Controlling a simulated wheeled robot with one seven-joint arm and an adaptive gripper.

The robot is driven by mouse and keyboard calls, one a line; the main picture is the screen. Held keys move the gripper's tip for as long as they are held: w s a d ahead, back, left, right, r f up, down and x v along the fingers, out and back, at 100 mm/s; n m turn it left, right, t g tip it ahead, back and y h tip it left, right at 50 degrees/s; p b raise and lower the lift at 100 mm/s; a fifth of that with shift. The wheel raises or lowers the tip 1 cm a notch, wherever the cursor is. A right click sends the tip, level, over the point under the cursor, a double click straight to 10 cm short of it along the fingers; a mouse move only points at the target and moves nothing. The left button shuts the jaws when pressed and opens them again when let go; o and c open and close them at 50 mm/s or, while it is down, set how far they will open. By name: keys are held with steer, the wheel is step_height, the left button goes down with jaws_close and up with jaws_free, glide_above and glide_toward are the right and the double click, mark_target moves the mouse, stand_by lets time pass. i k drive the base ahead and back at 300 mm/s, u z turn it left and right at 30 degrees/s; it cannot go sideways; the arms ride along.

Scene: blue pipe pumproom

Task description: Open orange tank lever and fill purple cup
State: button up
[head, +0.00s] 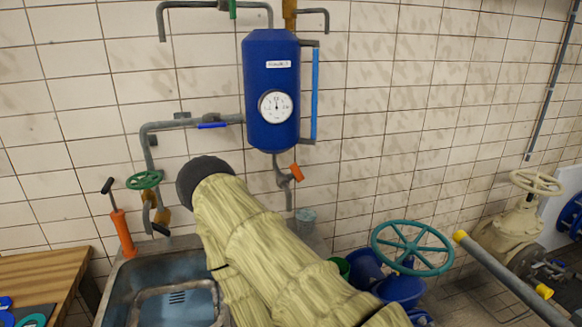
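The blue tank (271,95) with a round white gauge hangs on the tiled wall. A small orange lever (297,172) sits on the grey outlet pipe under it, tilted. A small grey-blue cup (305,215) stands below this pipe, at the back by the wall. I see no cup that is clearly purple. My arm, in a pale yellow sleeve with a dark round end, crosses the middle of the view, left of the lever. My gripper does not show, so its state and anything in it are hidden.
A metal sink (115,300) lies at the lower left, with an orange hand pump (122,232) and a green valve wheel (145,180) behind it. A wooden table (45,275) is far left. A large teal wheel (412,248) and a grey bar (510,280) are at the right.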

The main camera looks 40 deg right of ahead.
mark_target(296, 173)
steer(key=i, duration=0.25)
steer(key=z, duration=0.75)
